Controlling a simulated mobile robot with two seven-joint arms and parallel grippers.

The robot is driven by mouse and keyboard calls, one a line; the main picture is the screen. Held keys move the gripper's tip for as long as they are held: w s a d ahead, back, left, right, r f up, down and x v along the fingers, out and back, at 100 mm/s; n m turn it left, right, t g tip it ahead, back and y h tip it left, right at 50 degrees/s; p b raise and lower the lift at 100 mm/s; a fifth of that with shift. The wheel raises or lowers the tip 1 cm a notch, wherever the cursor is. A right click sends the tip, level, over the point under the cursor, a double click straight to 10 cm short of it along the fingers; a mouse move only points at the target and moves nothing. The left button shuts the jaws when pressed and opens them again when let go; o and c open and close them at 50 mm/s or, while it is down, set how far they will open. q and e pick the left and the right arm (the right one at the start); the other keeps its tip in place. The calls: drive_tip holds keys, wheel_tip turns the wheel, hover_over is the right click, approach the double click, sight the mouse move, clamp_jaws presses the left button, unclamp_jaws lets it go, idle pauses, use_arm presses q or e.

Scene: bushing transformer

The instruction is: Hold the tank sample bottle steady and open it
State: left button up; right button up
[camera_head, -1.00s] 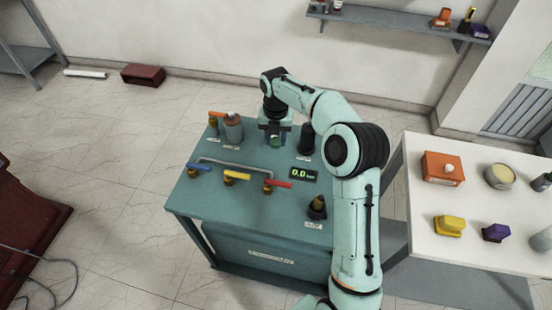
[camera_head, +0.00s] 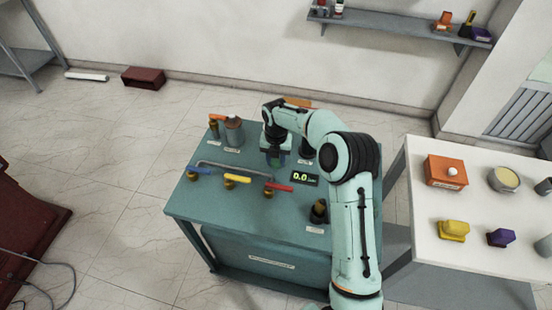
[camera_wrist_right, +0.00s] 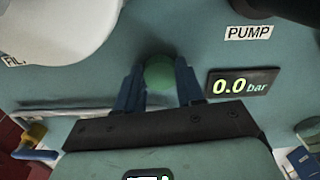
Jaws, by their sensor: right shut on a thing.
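My right gripper (camera_head: 275,160) reaches down over the teal bench, near the middle of its back half. It is shut on a small green, round-topped thing, which I take to be the sample bottle. In the right wrist view its green top (camera_wrist_right: 159,73) sits between the two blue fingers of the right gripper (camera_wrist_right: 158,88). Most of its body is hidden by the fingers and the wrist. I cannot tell whether it touches the bench. My left gripper is not in view.
The teal bench (camera_head: 205,205) bears a grey canister (camera_head: 234,132), valves with blue, yellow (camera_head: 237,179) and red levers, and a 0.0 bar display (camera_head: 305,179). A dark fitting (camera_head: 319,211) stands near its front right. A white table (camera_head: 470,205) with several items is to the right.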

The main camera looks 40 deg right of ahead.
sight(276, 161)
drive_tip(key=shift+f, duration=0.15)
drive_tip(key=o, duration=1.2)
drive_tip(key=shift+c, duration=0.2)
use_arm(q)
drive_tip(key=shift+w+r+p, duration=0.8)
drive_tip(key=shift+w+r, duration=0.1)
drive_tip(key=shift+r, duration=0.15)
use_arm(e)
wheel_tip(276, 161, up, 12)
drive_tip(key=shift+r, duration=0.2)
